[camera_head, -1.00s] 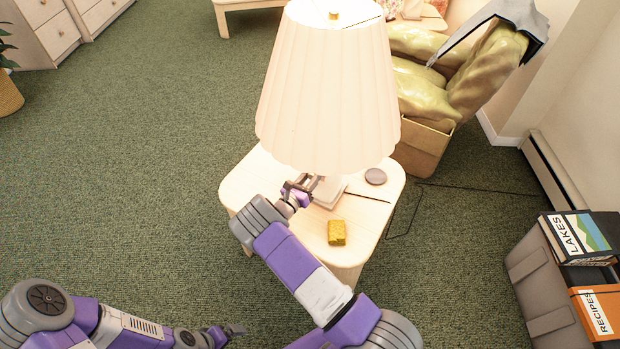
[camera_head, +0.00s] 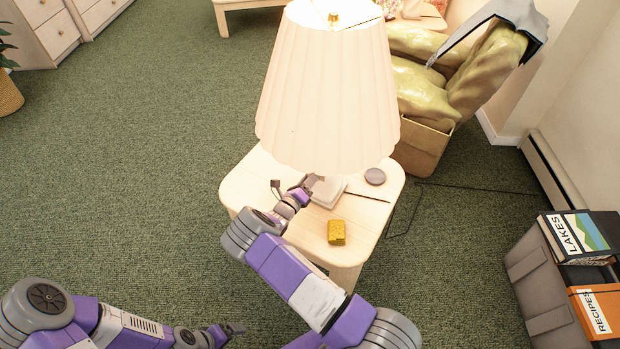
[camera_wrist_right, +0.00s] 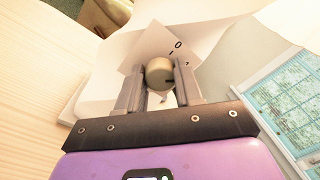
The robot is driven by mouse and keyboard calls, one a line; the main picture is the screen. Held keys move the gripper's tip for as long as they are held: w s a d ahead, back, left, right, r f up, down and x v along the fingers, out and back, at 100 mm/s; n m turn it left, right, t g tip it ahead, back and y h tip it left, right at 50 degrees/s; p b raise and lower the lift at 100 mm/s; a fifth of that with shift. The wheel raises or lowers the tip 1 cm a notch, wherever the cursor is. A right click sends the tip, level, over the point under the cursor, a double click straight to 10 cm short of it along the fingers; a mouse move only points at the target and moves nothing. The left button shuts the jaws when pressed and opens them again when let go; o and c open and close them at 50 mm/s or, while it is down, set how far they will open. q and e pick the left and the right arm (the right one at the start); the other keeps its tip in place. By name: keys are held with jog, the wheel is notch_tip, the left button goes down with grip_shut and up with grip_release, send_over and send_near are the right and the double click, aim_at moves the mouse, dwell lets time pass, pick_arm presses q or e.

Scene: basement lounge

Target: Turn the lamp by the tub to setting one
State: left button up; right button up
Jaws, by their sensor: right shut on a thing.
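The lamp has a cream pleated shade (camera_head: 328,95) and a pale base (camera_head: 328,192), and stands on a small wooden table. In the right wrist view a round brass-coloured knob (camera_wrist_right: 159,72) sits on a pale dial plate (camera_wrist_right: 150,45) with a 0 and short dark marks. A dark mark on the knob faces lower right, away from the 0. My right gripper (camera_head: 310,183) is at the lamp base under the shade, its fingers (camera_wrist_right: 159,88) shut on the knob's sides. My left gripper (camera_head: 236,330) is low over the carpet, away from the lamp; its jaws are too small to judge.
The wooden table (camera_head: 245,190) also holds a yellow block (camera_head: 337,232) and a grey disc (camera_head: 375,176). A grey bin (camera_head: 540,285) with books stands at right. A brown box (camera_head: 422,150) with green cushions is behind the table. Carpet at left is clear.

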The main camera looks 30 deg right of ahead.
dwell(0.5)
jog(key=o, duration=1)
jog(key=p+v, duration=0.1)
jog(key=v, duration=0.6)
jog(key=shift+s+a+p, duration=0.15)
jog(key=shift+a+p, duration=0.1)
jog(key=shift+p, duration=0.05)
jog(key=shift+f, duration=0.15)
